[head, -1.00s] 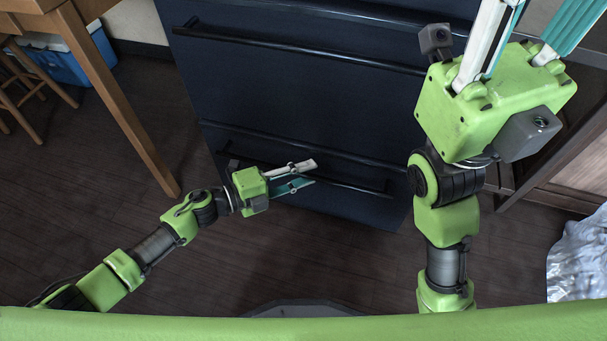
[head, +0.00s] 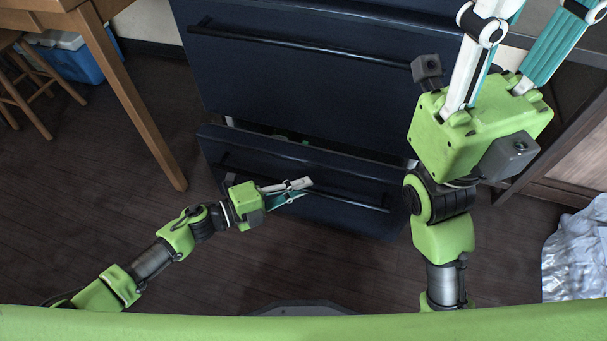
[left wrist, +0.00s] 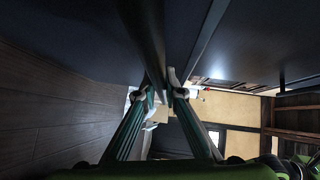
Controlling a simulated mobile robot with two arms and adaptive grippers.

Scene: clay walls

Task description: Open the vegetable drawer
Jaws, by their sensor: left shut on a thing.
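The vegetable drawer (head: 310,158) is the lowest dark blue drawer of the cabinet in the head view. It stands partly open, with a narrow dark gap along its top and a bit of green inside. My left gripper (head: 300,188) is shut on the drawer's dark bar handle (head: 345,198), near the middle of the bar. In the left wrist view the handle (left wrist: 145,35) runs down between the fingertips (left wrist: 160,92). My right gripper is raised at the upper right of the head view, its fingers spread apart and its tips cut off by the frame edge.
A closed upper drawer (head: 310,85) with its own bar handle is above. A wooden table (head: 125,95), a stool (head: 35,85) and a blue cooler (head: 75,55) stand at the left. Silvery crumpled material (head: 578,252) lies at the right. The floor in front is clear.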

